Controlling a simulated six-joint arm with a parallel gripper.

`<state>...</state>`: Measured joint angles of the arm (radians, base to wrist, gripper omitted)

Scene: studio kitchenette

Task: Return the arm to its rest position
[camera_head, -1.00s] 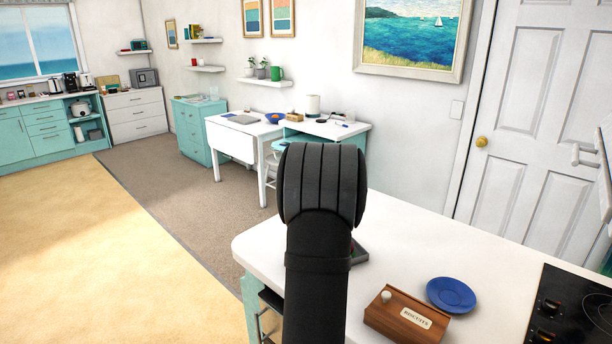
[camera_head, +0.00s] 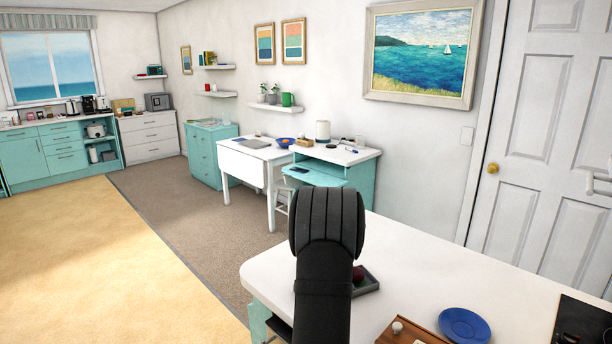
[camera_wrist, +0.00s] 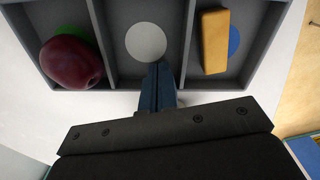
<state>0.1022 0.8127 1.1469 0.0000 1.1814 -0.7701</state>
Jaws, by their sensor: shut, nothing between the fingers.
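My arm rises in front of the white counter (camera_head: 420,262) in the head view, and its dark links hide the gripper there. In the wrist view my gripper (camera_wrist: 160,70) is shut and empty, its blue fingertips together. The fingertips show in front of the near edge of a grey tray (camera_wrist: 112,70) with compartments. A dark red fruit-like object (camera_wrist: 72,62) lies in the left compartment, over a green spot. The middle compartment holds only a white disc (camera_wrist: 146,42). A yellow-orange block (camera_wrist: 214,40) is in the right compartment, partly over a blue spot.
In the head view a wooden biscuit box (camera_head: 408,334) and a blue plate (camera_head: 465,326) stand on the counter, right of my arm. A black hob (camera_head: 582,330) is at the far right. A white table (camera_head: 250,160) and teal desk (camera_head: 335,168) stand beyond. The floor at left is clear.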

